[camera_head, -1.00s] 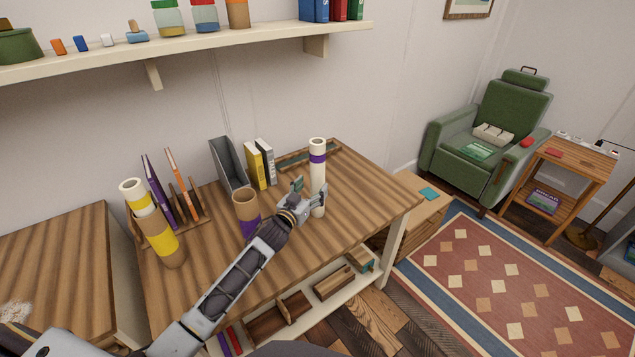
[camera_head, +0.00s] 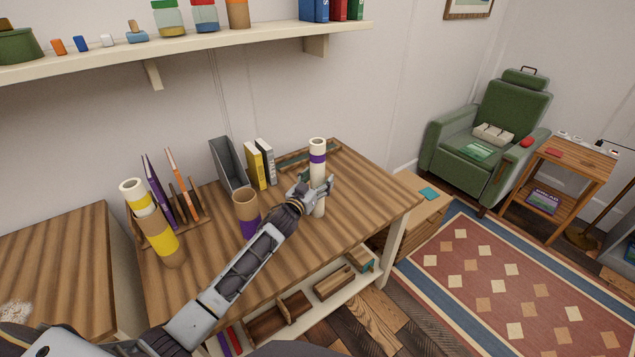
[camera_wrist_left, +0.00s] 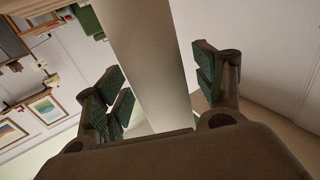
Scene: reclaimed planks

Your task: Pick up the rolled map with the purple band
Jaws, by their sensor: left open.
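The rolled map with the purple band (camera_head: 317,158) stands upright on the wooden desk, cream with the band near its top. My left gripper (camera_head: 318,185) is open around its middle, below the band. In the left wrist view the pale map (camera_wrist_left: 150,60) runs between the two green-padded fingers of the gripper (camera_wrist_left: 160,95), with a gap showing on each side. The map's lower end is partly hidden by the gripper. My right gripper is not in view.
A grey file holder (camera_head: 229,165) and books (camera_head: 258,165) stand behind. The desk's right part (camera_head: 365,185) is clear.

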